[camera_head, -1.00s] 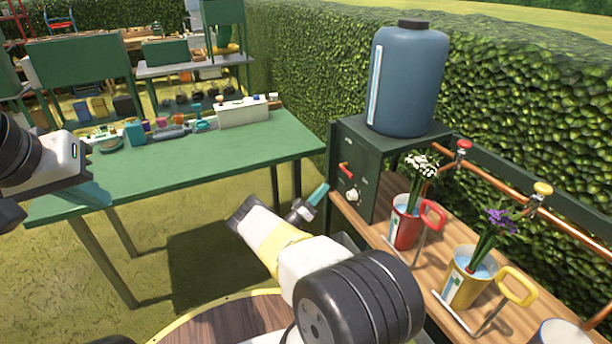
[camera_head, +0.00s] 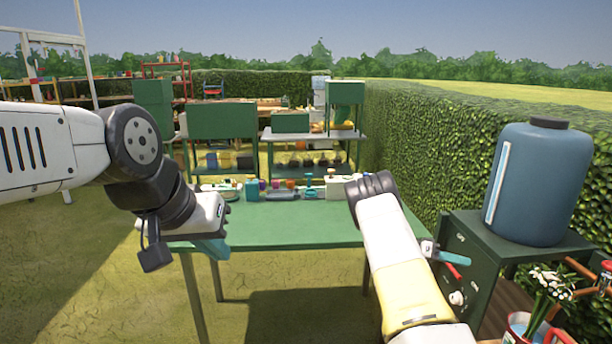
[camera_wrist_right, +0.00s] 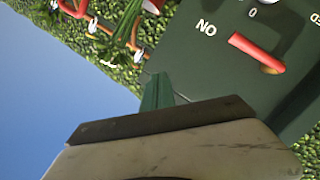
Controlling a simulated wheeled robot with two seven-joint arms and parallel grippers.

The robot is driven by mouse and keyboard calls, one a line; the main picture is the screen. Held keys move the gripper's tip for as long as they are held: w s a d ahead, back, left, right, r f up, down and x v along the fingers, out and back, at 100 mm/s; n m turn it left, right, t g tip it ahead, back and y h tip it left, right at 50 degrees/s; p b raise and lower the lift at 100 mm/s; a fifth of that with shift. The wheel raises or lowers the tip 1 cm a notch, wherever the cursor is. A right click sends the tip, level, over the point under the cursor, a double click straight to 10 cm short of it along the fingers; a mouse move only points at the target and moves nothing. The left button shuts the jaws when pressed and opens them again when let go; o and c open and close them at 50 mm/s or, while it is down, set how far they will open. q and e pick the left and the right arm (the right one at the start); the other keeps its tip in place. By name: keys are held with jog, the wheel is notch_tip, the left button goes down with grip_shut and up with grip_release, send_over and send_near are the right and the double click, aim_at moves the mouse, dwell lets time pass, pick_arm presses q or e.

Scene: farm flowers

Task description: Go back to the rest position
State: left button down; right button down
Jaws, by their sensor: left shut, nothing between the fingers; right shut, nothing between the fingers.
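My left gripper (camera_head: 214,250) hangs from the arm on the left of the head view, its teal fingers together and empty, in front of the green table's left part. My right gripper (camera_head: 452,258) is in front of the dark green cabinet (camera_head: 472,245) at the right, its teal fingers closed with nothing held. In the right wrist view its green fingers (camera_wrist_right: 157,92) are together, pointing up beside the cabinet's panel (camera_wrist_right: 215,70) with a red lever (camera_wrist_right: 257,53). I cannot tell how far the fingers are from the panel.
A green table (camera_head: 290,232) with small items along its back edge stands ahead. A blue tank (camera_head: 540,185) sits on the cabinet. A hedge (camera_head: 450,150) runs along the right. Grass lies left of the table.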

jog(key=s+a+r+n+t+y, duration=0.5)
jog(key=s+a+r+y, duration=0.4)
jog(key=s+a+r, duration=0.4)
jog(key=s+a+r+n+t+y, duration=0.6)
jog(key=s+a+r, duration=0.7)
jog(key=a, duration=0.6)
jog(key=s+n+y, duration=0.2)
jog(key=y, duration=0.1)
jog(key=shift+s, duration=0.4)
